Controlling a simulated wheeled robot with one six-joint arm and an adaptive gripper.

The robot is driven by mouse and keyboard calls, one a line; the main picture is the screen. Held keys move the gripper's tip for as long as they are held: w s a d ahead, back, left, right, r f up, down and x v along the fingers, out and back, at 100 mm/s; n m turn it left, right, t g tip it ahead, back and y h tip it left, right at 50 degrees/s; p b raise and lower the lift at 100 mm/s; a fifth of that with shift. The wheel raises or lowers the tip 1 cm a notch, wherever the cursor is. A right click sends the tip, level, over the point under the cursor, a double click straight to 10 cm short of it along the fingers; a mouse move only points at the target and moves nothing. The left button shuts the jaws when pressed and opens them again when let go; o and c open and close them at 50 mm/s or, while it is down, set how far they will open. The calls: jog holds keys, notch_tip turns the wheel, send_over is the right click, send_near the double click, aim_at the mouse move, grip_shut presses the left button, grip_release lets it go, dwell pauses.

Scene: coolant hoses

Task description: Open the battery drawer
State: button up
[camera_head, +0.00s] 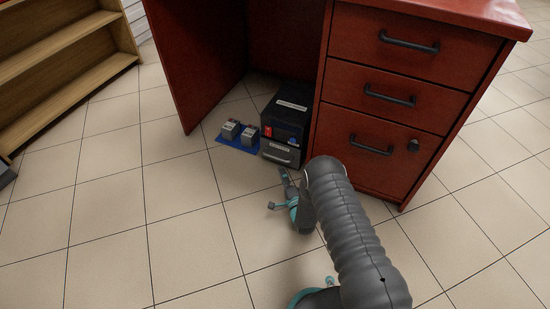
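A black box unit (287,118) stands on the floor under the red desk. Its front has a red switch, a blue part and light labels. The battery drawer (281,152) is at the bottom of its front, with a light handle bar, and looks closed. My gripper (284,172) is low over the floor just in front of the drawer. A gap seems to lie between its tip and the drawer handle, but I cannot tell if they touch. The fingers are small and partly hidden by my arm, so their opening is unclear.
Two small grey batteries (239,131) stand on a blue mat (234,143) left of the unit. The red desk (404,98) has three handled drawers close to the right of my arm. A wooden shelf (70,47) is at far left. Tiled floor is clear in front.

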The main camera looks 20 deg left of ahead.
aim_at(275, 158)
jog(key=b+x, duration=0.1)
jog(key=x, duration=0.8)
grip_shut()
